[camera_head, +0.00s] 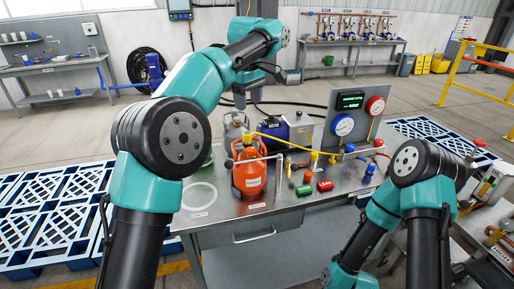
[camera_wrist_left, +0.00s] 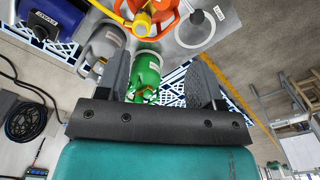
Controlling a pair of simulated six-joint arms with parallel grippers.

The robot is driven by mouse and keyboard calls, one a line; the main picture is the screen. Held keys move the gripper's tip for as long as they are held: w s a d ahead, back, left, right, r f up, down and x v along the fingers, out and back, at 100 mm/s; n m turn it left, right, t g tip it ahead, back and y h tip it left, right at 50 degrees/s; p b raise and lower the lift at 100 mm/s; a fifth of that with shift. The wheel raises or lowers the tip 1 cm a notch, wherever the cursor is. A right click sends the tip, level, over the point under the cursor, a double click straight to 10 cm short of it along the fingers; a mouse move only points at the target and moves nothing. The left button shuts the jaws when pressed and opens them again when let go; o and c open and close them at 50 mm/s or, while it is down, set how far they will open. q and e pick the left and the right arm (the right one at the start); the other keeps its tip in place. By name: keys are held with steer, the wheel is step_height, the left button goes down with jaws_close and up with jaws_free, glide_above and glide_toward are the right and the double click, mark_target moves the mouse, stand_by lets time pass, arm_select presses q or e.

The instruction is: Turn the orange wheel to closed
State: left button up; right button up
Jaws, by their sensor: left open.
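An orange gas cylinder (camera_head: 249,178) stands upright on the steel bench in the head view. A green cylinder (camera_wrist_left: 146,66) shows below, between the fingers. Orange cylinder parts (camera_wrist_left: 165,22) show at the top edge, partly cut off. My right gripper cannot be made out.
A grey cylinder (camera_head: 235,128), a blue pump (camera_head: 297,127) and a gauge panel (camera_head: 355,110) stand on the bench (camera_head: 226,226). A yellow hose (camera_head: 285,141) crosses the middle. The bench's front left is clear.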

mark_target(251, 149)
arm_select(q)
steer(key=shift+s+d+r, duration=0.25)
steer(key=shift+d+r, duration=0.05)
steer(key=shift+r, duration=0.05)
step_height(251, 149, down, 18)
steer(key=shift+r, duration=0.25)
stand_by(0.6)
steer(key=shift+c, duration=0.4)
steer(key=c, duration=0.8)
steer(key=shift+c, duration=0.2)
